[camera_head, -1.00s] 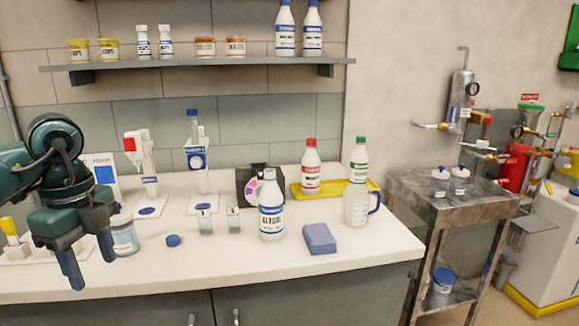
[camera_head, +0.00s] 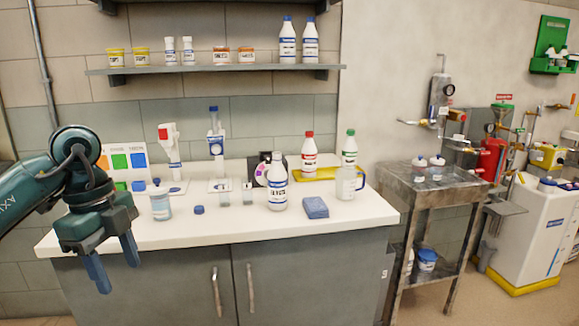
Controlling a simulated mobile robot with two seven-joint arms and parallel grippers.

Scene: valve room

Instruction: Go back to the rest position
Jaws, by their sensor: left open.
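My left gripper (camera_head: 116,268) hangs at the left of the head view, in front of the white counter's (camera_head: 225,232) front edge. Its two blue fingers point down and are apart, with nothing between them. A clear jar with a blue label (camera_head: 161,205) stands on the counter just right of the gripper and apart from it. A blue cap (camera_head: 198,210) lies to the right of the jar. My right gripper is not in view.
A white bottle (camera_head: 277,188), a blue sponge (camera_head: 315,207) and a jug (camera_head: 346,184) stand along the counter. A wall shelf (camera_head: 220,70) is above. A metal cart (camera_head: 425,197) stands right, with open floor beside the cabinet.

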